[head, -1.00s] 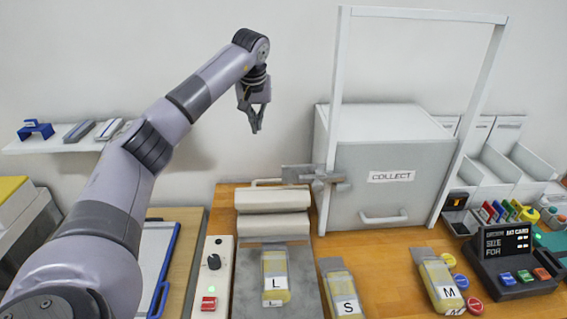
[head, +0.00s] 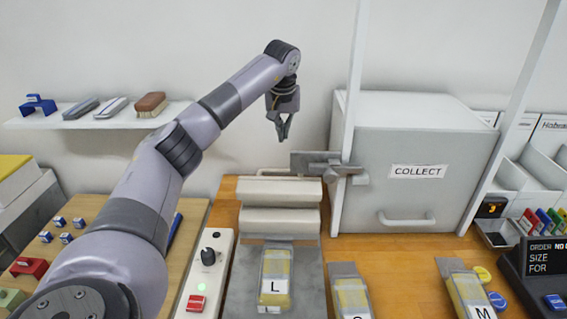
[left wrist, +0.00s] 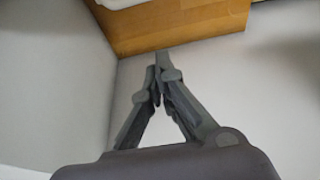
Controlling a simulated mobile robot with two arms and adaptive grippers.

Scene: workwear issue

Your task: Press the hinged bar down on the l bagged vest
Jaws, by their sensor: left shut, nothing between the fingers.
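The bagged vest marked L (head: 274,285) is a yellow pack in clear wrap. It lies flat on a dark grey plate (head: 308,262) in the head view, its far end close to the cream bars. The hinged bar seems to be the upper cream bar (head: 280,190), raised behind a lower cream bar (head: 280,221); a thin handle shows at its back. My left gripper (head: 283,136) is shut and empty, high above and behind the bars, fingers pointing down. Its closed fingers also show in the left wrist view (left wrist: 160,72). My right gripper is out of view.
A grey COLLECT box (head: 405,205) with a white upright frame stands right of the bars. A grey metal bracket (head: 325,164) juts out beside them. A control strip (head: 208,275) with knob and red button lies left of the plate. Two more bagged vests lie to the right.

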